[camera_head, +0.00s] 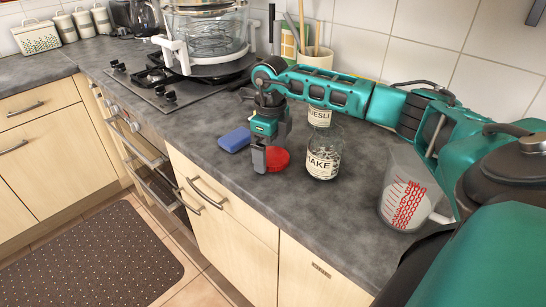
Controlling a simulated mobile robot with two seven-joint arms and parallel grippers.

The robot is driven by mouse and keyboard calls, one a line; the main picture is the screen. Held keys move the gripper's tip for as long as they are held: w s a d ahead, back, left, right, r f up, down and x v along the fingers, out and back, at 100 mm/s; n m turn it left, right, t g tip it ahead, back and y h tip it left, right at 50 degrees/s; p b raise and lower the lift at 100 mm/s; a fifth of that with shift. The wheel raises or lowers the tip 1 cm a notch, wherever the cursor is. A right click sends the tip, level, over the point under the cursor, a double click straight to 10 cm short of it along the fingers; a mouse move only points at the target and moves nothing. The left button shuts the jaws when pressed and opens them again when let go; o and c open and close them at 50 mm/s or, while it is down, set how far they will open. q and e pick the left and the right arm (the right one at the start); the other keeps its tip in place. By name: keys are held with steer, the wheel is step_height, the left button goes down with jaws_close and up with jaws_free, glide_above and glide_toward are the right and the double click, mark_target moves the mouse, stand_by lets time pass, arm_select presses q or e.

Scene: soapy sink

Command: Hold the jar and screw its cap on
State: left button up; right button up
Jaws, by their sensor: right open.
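A clear glass jar (323,160) with a white label stands upright and open-topped on the grey counter. A round red cap (281,160) lies on the counter just left of the jar, apart from it. My right gripper (264,160) points down at the cap's left side and is open. It hides part of the cap, and I cannot tell whether a finger touches it. My left gripper is not in view.
A blue sponge (235,140) lies left of the gripper. A second labelled jar (320,116) stands behind, partly hidden by my arm. A measuring jug (408,190) stands to the right. A hob with a glass steamer (213,40) is at back left. The front counter (300,215) is clear.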

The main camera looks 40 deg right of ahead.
mark_target(271, 155)
steer(key=c, duration=0.9)
steer(key=shift+o, duration=0.2)
step_height(271, 155, up, 20)
steer(key=p, duration=0.1)
